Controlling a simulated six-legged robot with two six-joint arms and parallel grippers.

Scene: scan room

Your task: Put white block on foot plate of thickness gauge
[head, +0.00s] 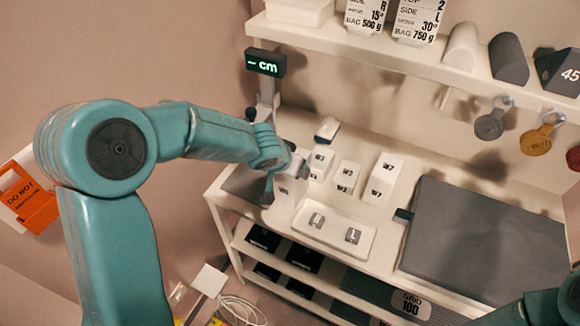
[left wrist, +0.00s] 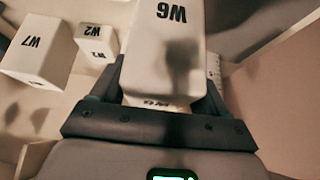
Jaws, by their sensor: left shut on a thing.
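My left gripper (head: 274,168) is shut on a white block marked W6 (left wrist: 165,60), which fills the space between its fingers in the left wrist view. In the head view the held block (head: 289,189) is partly hidden by the gripper. It is at the right side of the dark foot plate (head: 243,184) of the thickness gauge. I cannot tell whether it touches the plate. The gauge's post rises behind my wrist to a display (head: 265,62) reading "– cm" in green. My right gripper is not in view; only part of my right arm shows at bottom right.
Several other white blocks, including a W7 block (head: 381,182), stand right of the gripper. A white tray (head: 300,225) with two grey tags lies in front of them. A large dark grey pad (head: 480,240) covers the right. A shelf (head: 400,55) overhangs the back.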

